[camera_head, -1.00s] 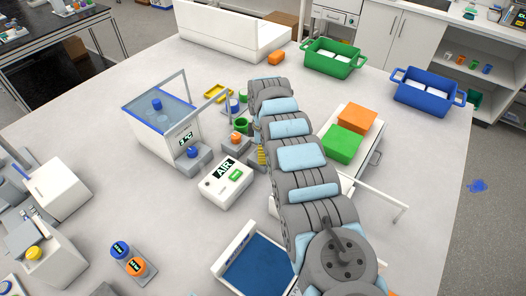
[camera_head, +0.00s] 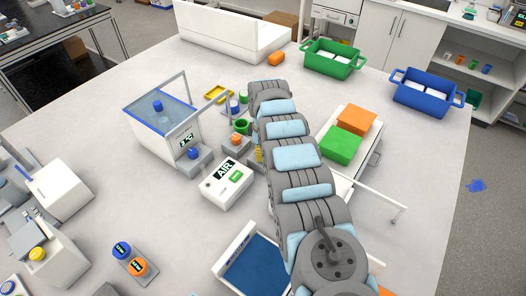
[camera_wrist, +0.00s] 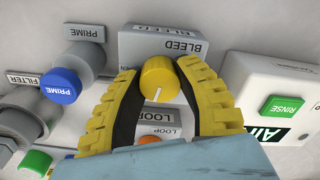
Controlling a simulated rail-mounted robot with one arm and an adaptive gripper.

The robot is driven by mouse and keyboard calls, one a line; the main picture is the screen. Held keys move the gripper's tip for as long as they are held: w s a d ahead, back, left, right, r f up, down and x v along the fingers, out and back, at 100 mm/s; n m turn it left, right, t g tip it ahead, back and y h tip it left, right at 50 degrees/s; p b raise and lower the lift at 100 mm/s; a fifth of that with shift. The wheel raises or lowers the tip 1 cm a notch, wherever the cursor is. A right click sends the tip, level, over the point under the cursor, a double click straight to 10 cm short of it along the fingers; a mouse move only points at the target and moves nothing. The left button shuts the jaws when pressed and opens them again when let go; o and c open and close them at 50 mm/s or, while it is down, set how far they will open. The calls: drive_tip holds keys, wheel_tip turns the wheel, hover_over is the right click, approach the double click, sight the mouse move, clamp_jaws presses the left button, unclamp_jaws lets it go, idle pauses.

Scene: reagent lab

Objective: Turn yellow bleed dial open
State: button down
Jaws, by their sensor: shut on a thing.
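The yellow bleed dial (camera_wrist: 160,80) sits on the front of a grey block labelled BLEED (camera_wrist: 180,42) in the wrist view. A white pointer line shows on its face, aimed toward the bottom of the picture and slightly left. My gripper (camera_wrist: 160,92) has its two yellow fingers on either side of the dial and is shut on it. In the head view my arm covers the dial, and only a bit of a yellow finger shows.
Neighbouring blocks are close.

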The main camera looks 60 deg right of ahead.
drive_tip(key=shift+m, duration=1.7)
drive_tip(key=m+b, duration=0.2)
drive_tip(key=m, duration=0.1)
drive_tip(key=m+b, duration=0.1)
drive_tip(key=shift+f+m, duration=0.25)
drive_tip(key=shift+m, duration=0.05)
drive_tip(key=m+b, duration=0.2)
drive_tip(key=m, duration=0.1)
drive_tip(key=shift+r+m+b, duration=0.1)
drive_tip(key=shift+m+b, duration=0.85)
drive_tip(key=shift+m, duration=1.25)
drive_tip(key=shift+r, duration=0.1)
drive_tip(key=c, duration=0.6)
unclamp_jaws()
drive_tip(key=shift+c, duration=0.2)
